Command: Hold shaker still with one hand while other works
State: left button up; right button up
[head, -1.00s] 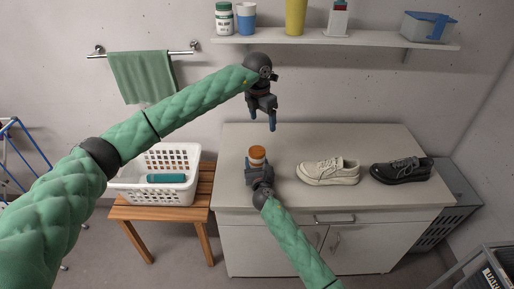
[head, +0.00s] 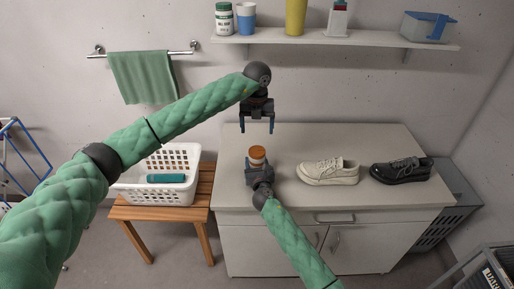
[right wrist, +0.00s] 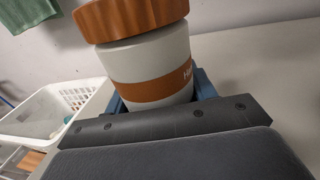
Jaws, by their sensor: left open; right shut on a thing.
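The shaker (head: 257,156) is a white jar with an orange-brown lid and an orange band. It stands near the left part of the counter top (head: 300,140). My right gripper (head: 257,172) is shut on it from the front. In the right wrist view the shaker (right wrist: 150,65) sits between the blue fingers, lid on top, slightly tilted in the picture. My left gripper (head: 257,128) is open and empty. It hangs above and behind the shaker, fingers pointing down, apart from the lid. The shaker's lower part is hidden by my right gripper.
A cream shoe (head: 328,171) and a black shoe (head: 402,170) stand on the counter to the right. A white basket (head: 157,190) sits on a wooden bench (head: 150,213) at left. A wall shelf (head: 340,39) holds several containers above. A green towel (head: 143,77) hangs at left.

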aim_at(257, 150)
pick_arm(q)
notch_tip(257, 150, down, 10)
jog(key=shift+r, duration=0.15)
dwell(0.4)
jog(key=c, duration=1)
